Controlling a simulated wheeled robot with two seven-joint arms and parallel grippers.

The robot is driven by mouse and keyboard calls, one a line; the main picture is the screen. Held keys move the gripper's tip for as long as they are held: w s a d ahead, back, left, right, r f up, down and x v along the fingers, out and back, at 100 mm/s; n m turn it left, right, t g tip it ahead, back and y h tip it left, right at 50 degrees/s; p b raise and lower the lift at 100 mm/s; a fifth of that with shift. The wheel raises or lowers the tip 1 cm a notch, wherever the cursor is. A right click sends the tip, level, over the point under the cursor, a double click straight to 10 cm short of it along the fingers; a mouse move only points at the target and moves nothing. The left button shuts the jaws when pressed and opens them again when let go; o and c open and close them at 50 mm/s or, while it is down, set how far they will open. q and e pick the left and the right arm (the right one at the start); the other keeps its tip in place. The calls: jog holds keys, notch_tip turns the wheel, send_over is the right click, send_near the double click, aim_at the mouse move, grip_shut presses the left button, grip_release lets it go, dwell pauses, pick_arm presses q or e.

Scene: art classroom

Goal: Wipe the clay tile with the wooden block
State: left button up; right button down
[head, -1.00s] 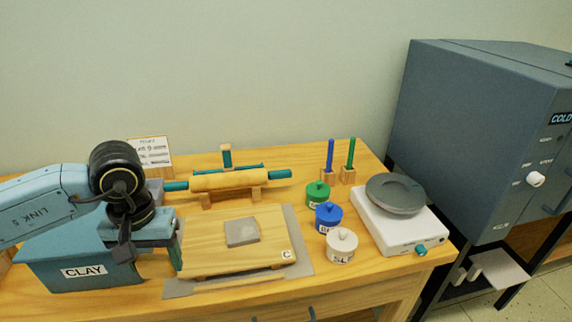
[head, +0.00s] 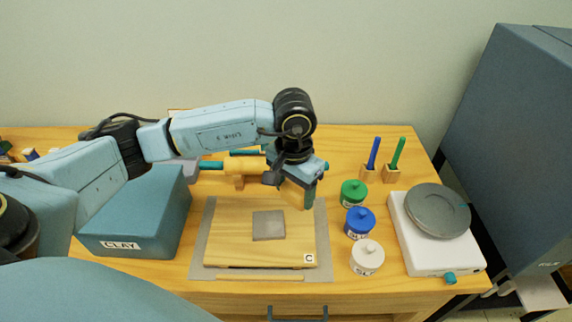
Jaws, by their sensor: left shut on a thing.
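The grey square clay tile (head: 269,226) lies flat in the middle of a wooden board (head: 225,242) marked C. My left gripper (head: 293,196) is above the board's back right part, behind and to the right of the tile. It is shut on a wooden block (head: 291,194), which is mostly hidden by the gripper; I cannot tell whether the block touches the board. The block is apart from the tile. My right gripper is not in view.
The board sits on a grey mat (head: 201,262). A teal CLAY box (head: 140,217) stands left. Green (head: 353,194), blue (head: 360,223) and white (head: 367,259) lidded jars stand right, near a white wheel (head: 420,260). A rolling pin (head: 238,168) lies behind, partly hidden by my arm.

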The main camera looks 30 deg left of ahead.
pick_arm(q)
jog(key=a+p, duration=0.1)
jog(key=s+a+p, duration=0.1)
jog(key=shift+r+m+p, duration=0.3)
jog(key=shift+r+p, duration=0.05)
jog(key=shift+r, duration=0.05)
jog(key=shift+a+f, duration=0.1)
jog(key=shift+a, duration=0.05)
jog(key=shift+f, duration=0.2)
jog(key=b, duration=0.3)
send_over(283, 220)
jog(key=shift+f, duration=2.8)
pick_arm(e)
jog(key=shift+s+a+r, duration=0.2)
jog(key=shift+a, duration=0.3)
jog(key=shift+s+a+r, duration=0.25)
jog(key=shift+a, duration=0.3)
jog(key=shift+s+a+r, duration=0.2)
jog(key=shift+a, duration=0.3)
pick_arm(q)
jog(key=shift+f+b, duration=0.9)
jog(key=shift+f, duration=0.15)
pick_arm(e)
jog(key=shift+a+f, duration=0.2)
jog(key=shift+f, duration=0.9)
